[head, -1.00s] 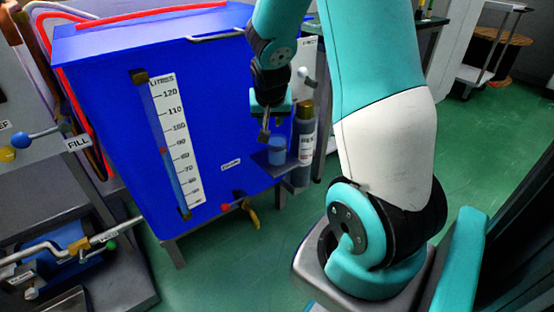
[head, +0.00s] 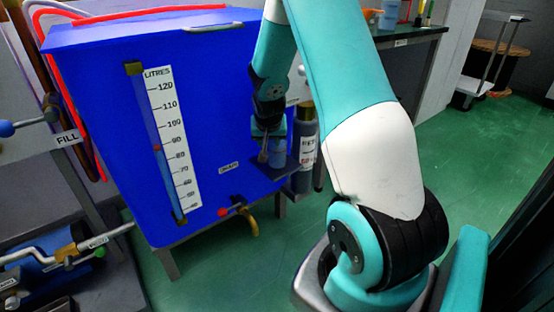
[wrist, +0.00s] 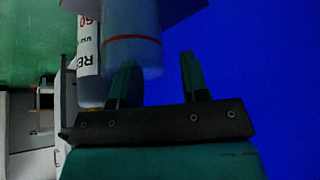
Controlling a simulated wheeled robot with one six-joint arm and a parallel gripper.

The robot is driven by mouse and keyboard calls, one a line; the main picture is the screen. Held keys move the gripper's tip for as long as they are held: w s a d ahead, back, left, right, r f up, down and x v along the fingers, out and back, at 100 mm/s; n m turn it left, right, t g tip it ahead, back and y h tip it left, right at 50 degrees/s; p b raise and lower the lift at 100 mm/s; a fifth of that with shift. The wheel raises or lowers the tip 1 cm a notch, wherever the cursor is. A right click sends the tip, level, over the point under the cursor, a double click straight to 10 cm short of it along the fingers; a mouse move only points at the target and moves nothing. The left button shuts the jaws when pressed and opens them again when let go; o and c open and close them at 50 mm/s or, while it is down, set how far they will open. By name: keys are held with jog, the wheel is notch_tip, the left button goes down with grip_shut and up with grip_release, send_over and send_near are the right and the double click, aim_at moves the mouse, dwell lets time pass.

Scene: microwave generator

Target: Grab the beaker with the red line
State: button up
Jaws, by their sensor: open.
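The beaker with the red line (wrist: 132,45) is translucent blue-grey. In the wrist view it hangs from the top edge, its red line just above its near end. In the head view it is a small blue beaker (head: 278,157) on a dark shelf (head: 282,172) at the blue tank's right side. My gripper (wrist: 159,60) is open, with nothing held. Its left finger overlaps the beaker in the wrist view; its right finger is clear of it, against blue. I cannot tell whether the finger touches. In the head view my gripper (head: 264,150) is beside the beaker, partly hiding it.
A labelled grey bottle (head: 306,150) stands close on the beaker's right; it also shows in the wrist view (wrist: 88,50). The blue tank (head: 110,100) with a litre gauge rises behind. A brass tap (head: 252,222) sits below. Green floor (head: 225,275) is open in front.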

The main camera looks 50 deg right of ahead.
jog(key=shift+r, duration=0.1)
grip_shut()
jog(key=shift+r, duration=0.2)
dwell(0.4)
